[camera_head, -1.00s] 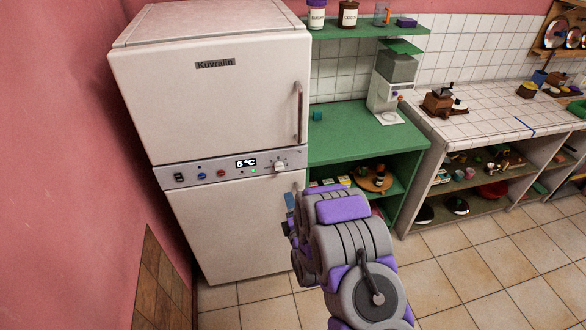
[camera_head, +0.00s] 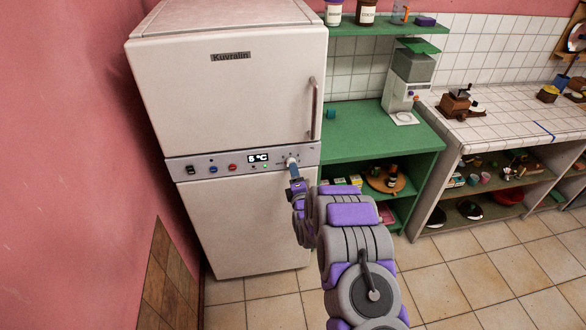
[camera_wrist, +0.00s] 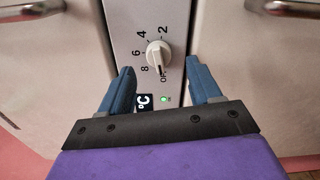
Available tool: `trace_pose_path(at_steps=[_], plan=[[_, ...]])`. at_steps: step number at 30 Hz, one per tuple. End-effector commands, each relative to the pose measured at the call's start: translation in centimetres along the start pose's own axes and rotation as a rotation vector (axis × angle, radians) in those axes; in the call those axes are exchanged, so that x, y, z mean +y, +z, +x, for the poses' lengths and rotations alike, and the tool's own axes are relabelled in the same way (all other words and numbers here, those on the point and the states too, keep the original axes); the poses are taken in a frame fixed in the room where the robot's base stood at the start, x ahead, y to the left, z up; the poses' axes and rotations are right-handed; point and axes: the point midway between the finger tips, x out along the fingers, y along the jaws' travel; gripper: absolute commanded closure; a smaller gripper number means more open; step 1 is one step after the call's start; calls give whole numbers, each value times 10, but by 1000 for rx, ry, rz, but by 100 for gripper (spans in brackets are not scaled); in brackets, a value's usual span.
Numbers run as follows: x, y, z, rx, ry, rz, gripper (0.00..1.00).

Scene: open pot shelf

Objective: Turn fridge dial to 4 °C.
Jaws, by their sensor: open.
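The white fridge (camera_head: 235,95) has a grey control strip with a lit display (camera_head: 258,158) that seems to read 5 °C, though the digit is small. The white dial (camera_wrist: 158,54) sits on the strip, ringed by 2, 4, 6, 8 and OFF. I cannot tell its exact setting. My gripper (camera_wrist: 160,70) is open, its blue fingers on either side below the dial in the wrist view, apart from it. In the head view my gripper (camera_head: 295,174) is close in front of the dial (camera_head: 291,161), partly covering it.
Metal door handles (camera_wrist: 32,9) (camera_wrist: 291,7) flank the strip in the wrist view. A green shelf unit (camera_head: 375,135) stands right of the fridge; tiled floor (camera_head: 460,270) is clear in front.

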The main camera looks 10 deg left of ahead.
Motion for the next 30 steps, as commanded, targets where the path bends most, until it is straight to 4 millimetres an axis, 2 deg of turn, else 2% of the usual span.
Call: trace_pose_path(at_steps=[4,12,26,30], plan=[[2,0,20,-1,7,0,37],[1,1,43,-1,4,0,37],[0,0,49,0,0,0,37],[1,1,49,0,0,1,50]])
